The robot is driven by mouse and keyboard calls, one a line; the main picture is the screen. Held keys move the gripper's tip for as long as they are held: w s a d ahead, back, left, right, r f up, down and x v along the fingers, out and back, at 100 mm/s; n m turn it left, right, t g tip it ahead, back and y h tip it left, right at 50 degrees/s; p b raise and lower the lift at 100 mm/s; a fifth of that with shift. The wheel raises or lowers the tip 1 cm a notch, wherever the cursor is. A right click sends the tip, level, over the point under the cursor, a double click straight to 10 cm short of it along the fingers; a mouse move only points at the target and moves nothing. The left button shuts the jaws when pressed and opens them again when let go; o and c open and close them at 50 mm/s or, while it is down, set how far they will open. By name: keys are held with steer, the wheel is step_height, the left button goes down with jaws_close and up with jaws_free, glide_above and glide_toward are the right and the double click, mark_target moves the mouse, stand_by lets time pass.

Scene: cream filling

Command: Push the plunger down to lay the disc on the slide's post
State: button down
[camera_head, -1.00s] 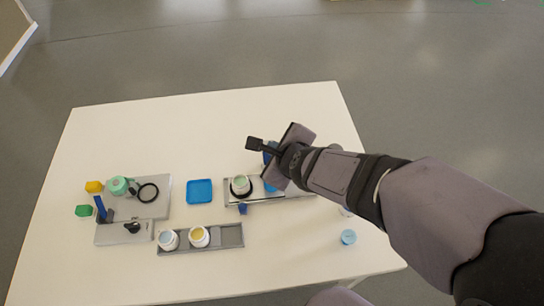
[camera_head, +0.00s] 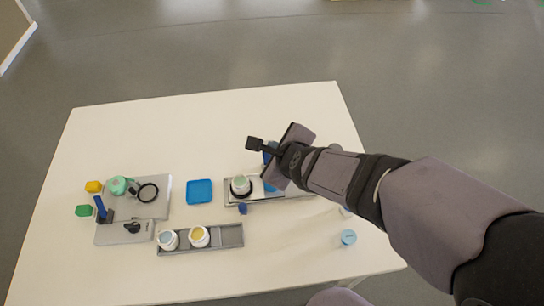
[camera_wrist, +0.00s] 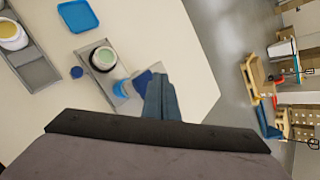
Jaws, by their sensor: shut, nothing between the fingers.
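My gripper (camera_wrist: 160,92) shows in the wrist view as teal-blue fingers pressed together ahead of a dark palm bar. They are over the end of a grey slide rail (camera_wrist: 112,100). Beside the fingertips are a darker blue block (camera_wrist: 141,78) and a light blue round part (camera_wrist: 122,89), partly covered by the fingers. I cannot tell which is the plunger, or whether the fingers touch it. The disc and post cannot be made out. A white jar with pale green content (camera_head: 240,187) stands at the rail's left part in the head view, in a black ring.
A blue tray (camera_head: 199,192) lies left of the rail. A grey trough (camera_head: 230,240) holds two jars at the front. A grey station (camera_head: 151,210) with a black ring and blue lever is at left. A light blue cap (camera_head: 348,237) lies at front right. The table's back is clear.

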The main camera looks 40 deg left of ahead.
steer(key=shift+f, duration=0.2)
steer(key=shift+f+b, duration=0.25)
steer(key=shift+b, duration=0.25)
steer(key=shift+f+b, duration=0.9)
stand_by(1.1)
steer(key=shift+r, duration=0.15)
steer(key=shift+r+p, duration=1.2)
steer(key=shift+p, duration=0.15)
step_height(320, 180, up, 6)
steer(key=p, duration=0.6)
stand_by(0.4)
